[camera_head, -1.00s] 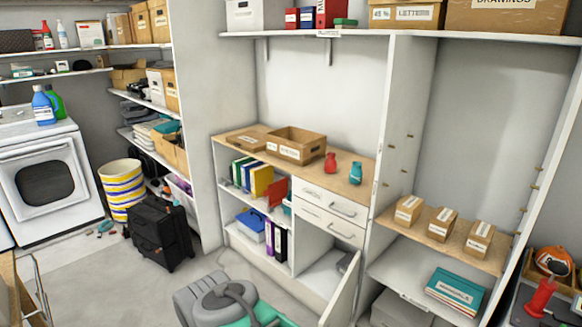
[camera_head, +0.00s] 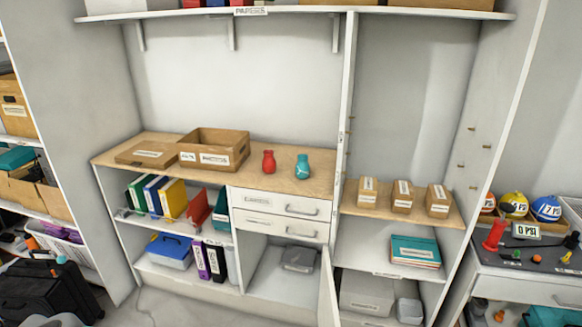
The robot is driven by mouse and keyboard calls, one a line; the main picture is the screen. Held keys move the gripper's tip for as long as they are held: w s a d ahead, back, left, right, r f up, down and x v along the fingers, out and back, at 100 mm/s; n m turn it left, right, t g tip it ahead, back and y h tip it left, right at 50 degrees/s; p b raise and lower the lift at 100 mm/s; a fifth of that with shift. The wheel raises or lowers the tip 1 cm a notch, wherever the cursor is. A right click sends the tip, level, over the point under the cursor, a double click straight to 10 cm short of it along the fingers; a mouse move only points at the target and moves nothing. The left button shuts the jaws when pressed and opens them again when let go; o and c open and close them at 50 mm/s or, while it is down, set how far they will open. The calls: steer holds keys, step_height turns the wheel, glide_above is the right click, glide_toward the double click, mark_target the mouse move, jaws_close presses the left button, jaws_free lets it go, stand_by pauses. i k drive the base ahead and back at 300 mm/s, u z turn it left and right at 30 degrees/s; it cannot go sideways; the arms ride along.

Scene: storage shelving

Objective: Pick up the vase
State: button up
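Two vase-shaped items stand upright on the wooden counter (camera_head: 330,180) in the middle of the head view. One is a small red vase (camera_head: 269,162). To its right is a slightly larger teal vase (camera_head: 302,167). They stand a little apart and look unobstructed. The task does not say which vase is meant. My gripper is not in view.
An open cardboard box (camera_head: 228,154) and a flat box (camera_head: 150,153) stand left of the vases. A white upright panel (camera_head: 346,110) rises to their right. Below are drawers (camera_head: 285,204) and an open cabinet door (camera_head: 328,285). Three small boxes (camera_head: 402,196) sit on the right shelf.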

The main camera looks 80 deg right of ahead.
mark_target(302, 169)
steer(key=z, duration=0.45)
steer(key=i, duration=0.8)
steer(key=z, duration=1.45)
steer(key=i, duration=0.6)
steer(key=z, duration=0.55)
